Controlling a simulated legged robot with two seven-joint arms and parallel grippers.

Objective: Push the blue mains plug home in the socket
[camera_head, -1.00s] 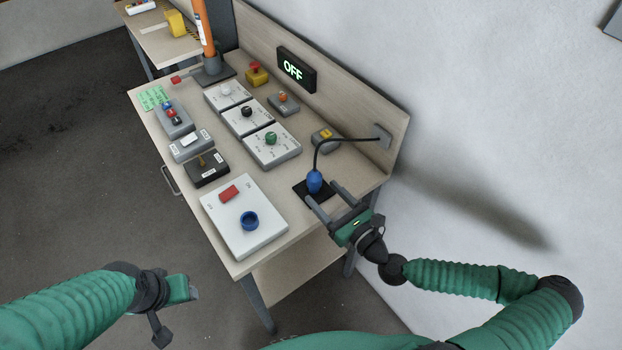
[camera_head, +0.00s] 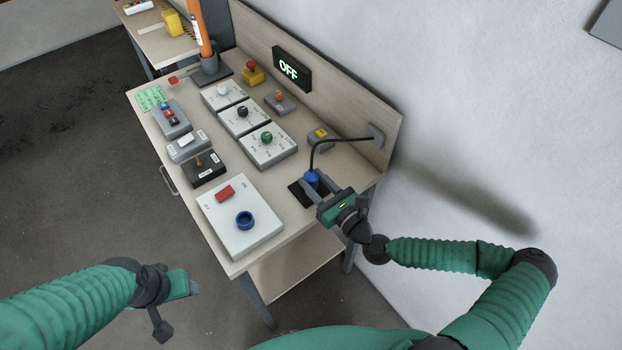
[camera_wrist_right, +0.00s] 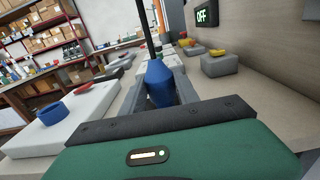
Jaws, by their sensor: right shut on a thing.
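The blue mains plug (camera_head: 312,178) stands upright on a dark pad (camera_head: 297,192) at the right front of the bench, its black cable rising from its top. It also shows in the right wrist view (camera_wrist_right: 158,82). My right gripper (camera_head: 317,183) is shut on the plug, fingers on either side of it. The socket (camera_head: 244,220) is a blue ring on the white box with a red switch, left of the gripper; it also shows in the right wrist view (camera_wrist_right: 51,113). My left gripper (camera_head: 184,285) is off the bench at lower left; its fingers do not show clearly.
The cable runs to a grey wall outlet (camera_head: 375,135) on the backboard. A display (camera_head: 292,68) reads OFF. Several knob boxes (camera_head: 266,146) and switch boxes (camera_head: 204,167) fill the bench behind. A grey box with a yellow button (camera_head: 321,137) stands near the plug.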

